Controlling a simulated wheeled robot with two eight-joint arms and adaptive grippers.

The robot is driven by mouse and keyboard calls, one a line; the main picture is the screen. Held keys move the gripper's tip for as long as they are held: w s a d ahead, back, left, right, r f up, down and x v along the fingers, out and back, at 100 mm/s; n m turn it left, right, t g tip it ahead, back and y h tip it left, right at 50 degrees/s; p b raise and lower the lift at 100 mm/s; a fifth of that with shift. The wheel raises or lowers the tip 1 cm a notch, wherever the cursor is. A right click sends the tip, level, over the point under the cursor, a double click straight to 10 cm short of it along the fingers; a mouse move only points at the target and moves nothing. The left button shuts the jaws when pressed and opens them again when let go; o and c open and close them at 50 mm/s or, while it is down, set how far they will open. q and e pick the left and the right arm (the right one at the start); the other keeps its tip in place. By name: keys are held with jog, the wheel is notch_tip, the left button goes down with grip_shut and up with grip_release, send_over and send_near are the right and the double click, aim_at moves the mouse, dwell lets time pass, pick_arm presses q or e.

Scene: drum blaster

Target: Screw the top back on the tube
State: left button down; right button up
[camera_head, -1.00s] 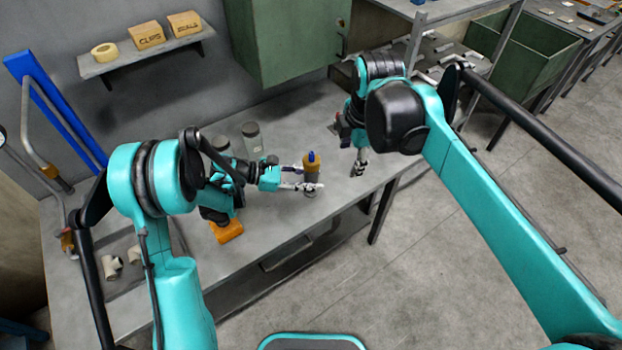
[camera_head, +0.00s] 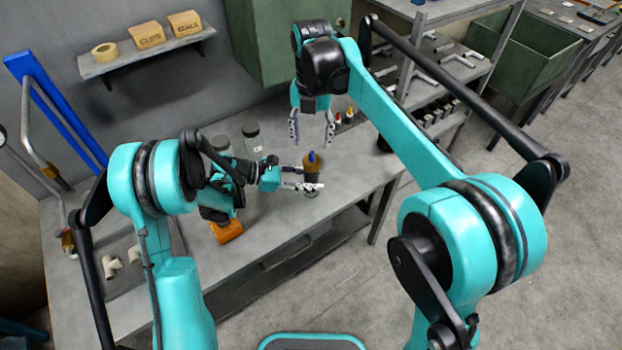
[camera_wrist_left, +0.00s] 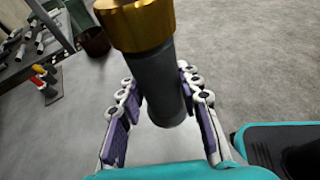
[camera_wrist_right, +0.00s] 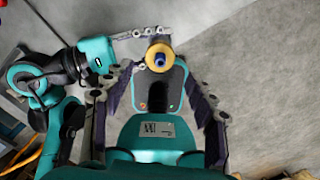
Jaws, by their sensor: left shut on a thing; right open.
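The tube (camera_head: 311,178) is dark grey and stands roughly upright, held above the bench's right end. A brass-coloured top (camera_head: 313,164) sits at its upper end, with a blue tip (camera_head: 311,156) in its middle. How tightly the top sits cannot be told. My left gripper (camera_head: 308,180) is shut on the tube's grey body, below the brass part; the left wrist view shows the grey body (camera_wrist_left: 158,85) between the fingers. My right gripper (camera_head: 312,138) is open and empty, pointing down above and behind the tube. In the right wrist view the brass top (camera_wrist_right: 158,47) lies beyond and between the fingertips.
The bench (camera_head: 285,220) has free room in front. Two jars (camera_head: 252,139) and an orange-based tool (camera_head: 228,232) are left of the tube. Small red- and yellow-tipped items (camera_head: 349,116) stand behind right. A green cabinet (camera_head: 275,45) hangs behind my right arm.

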aim_at(312, 153)
jog(key=shift+f, duration=3.95)
